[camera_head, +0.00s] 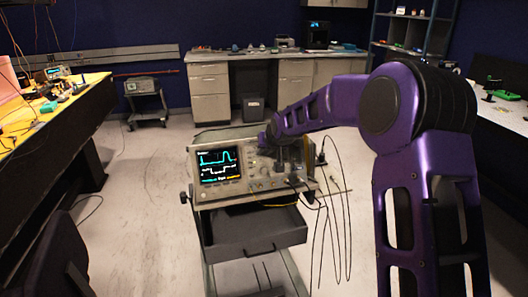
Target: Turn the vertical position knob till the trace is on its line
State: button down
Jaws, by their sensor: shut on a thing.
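The oscilloscope (247,189) stands on a cart, its front panel facing me. Its lit screen (219,164) is at the left of the panel. A cyan trace with a step shows in the upper half, and a whitish stepped trace lies below it. Which line is the trace's own is too small to tell. My purple arm reaches in from the right, and my gripper (265,147) is at the upper part of the panel, right of the screen. It is shut on a knob there, which the gripper hides. Other small knobs and sockets show lower on the panel.
Black cables (333,220) loop down from the oscilloscope's right side. The cart has an open dark drawer (258,232) below. A yellow-topped bench (62,112) is at the left, and a grey workbench (260,56) at the back. The floor left of the cart is clear.

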jog(key=b, duration=0.1)
jog(key=n+b, duration=0.1)
jog(key=n+h+b, duration=0.1)
jog(key=shift+s+a+f, duration=0.1)
jog(key=shift+a+f, duration=0.15)
jog(key=n+t+h+b, duration=0.1)
jog(key=n+b, duration=0.2)
jog(key=b, duration=0.1)
jog(key=shift+s+a+n, duration=0.1)
jog(key=shift+a+n, duration=0.05)
jog(key=shift+n, duration=0.25)
jog(key=n+h, duration=0.1)
jog(key=n, duration=0.1)
jog(key=n+t, duration=0.1)
jog(key=n, duration=0.1)
jog(key=shift+s+a+t+h, duration=0.1)
jog(key=shift+a+t+h, duration=0.05)
jog(key=shift+t+h, duration=0.2)
jog(key=shift+n+t+h, duration=0.25)
jog(key=shift+n+t, duration=0.2)
jog(key=shift+n, duration=1.05)
jog(key=c, duration=0.8)
grip_release()
jog(key=shift+c, duration=0.2)
